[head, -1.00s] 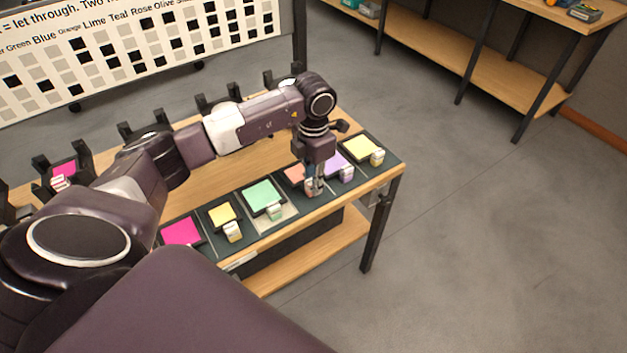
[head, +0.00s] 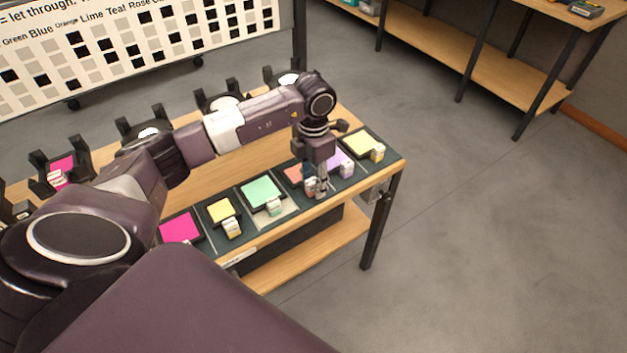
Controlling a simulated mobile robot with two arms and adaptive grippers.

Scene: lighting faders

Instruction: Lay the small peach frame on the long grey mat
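The small peach frame (head: 293,174) shows partly behind my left gripper, between the green and purple frames. A small pale tab sits at its front. It appears to lie on a long dark grey strip (head: 391,162) along the table's front, which looks like the mat. My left gripper (head: 322,191) points down right at the peach frame's tab. Its fingers look close together, but whether they are shut on the tab is too small to tell. The arm hides part of the peach frame. My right gripper is out of view.
A green frame (head: 262,192), a purple frame (head: 341,161), two yellow frames (head: 221,210) and a magenta frame (head: 180,229) lie along the strip. Black upright holders (head: 140,130) line the table's back. A lettered board (head: 120,50) stands behind. The floor at right is clear.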

